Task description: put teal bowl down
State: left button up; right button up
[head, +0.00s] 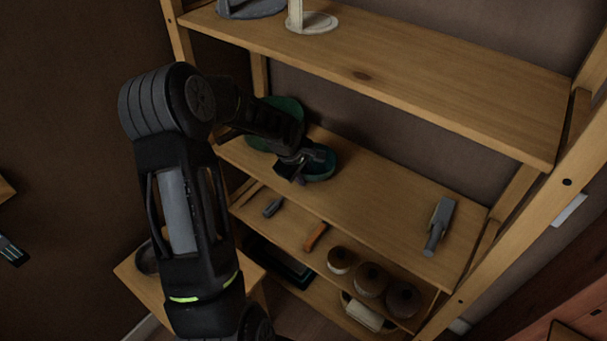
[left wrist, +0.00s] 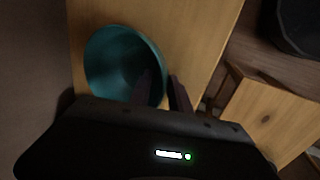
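The teal bowl (head: 321,168) is on the middle shelf (head: 385,210) of the wooden rack, near its left end, and looks upright. In the left wrist view the bowl (left wrist: 112,58) shows its open top and inside. My left gripper (head: 296,166) is at the bowl's near side, partly hiding it. In the left wrist view its fingers (left wrist: 163,90) are apart, one inside the bowl and one outside, with the rim between them; I see a gap there. My right gripper is not in view.
A green round dish (head: 286,108) stands behind the bowl, partly hidden by my arm. A grey-handled tool (head: 439,227) lies at the shelf's right end, with clear shelf between. The upper shelf (head: 400,85) overhangs; several round jars (head: 370,279) stand below.

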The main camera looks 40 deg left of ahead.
pick_arm(q)
jog(key=shift+r+p, duration=0.2)
jog(key=shift+p, duration=0.1)
jog(key=b+v, duration=0.1)
jog(key=v, duration=1.1)
jog(key=shift+f, duration=0.15)
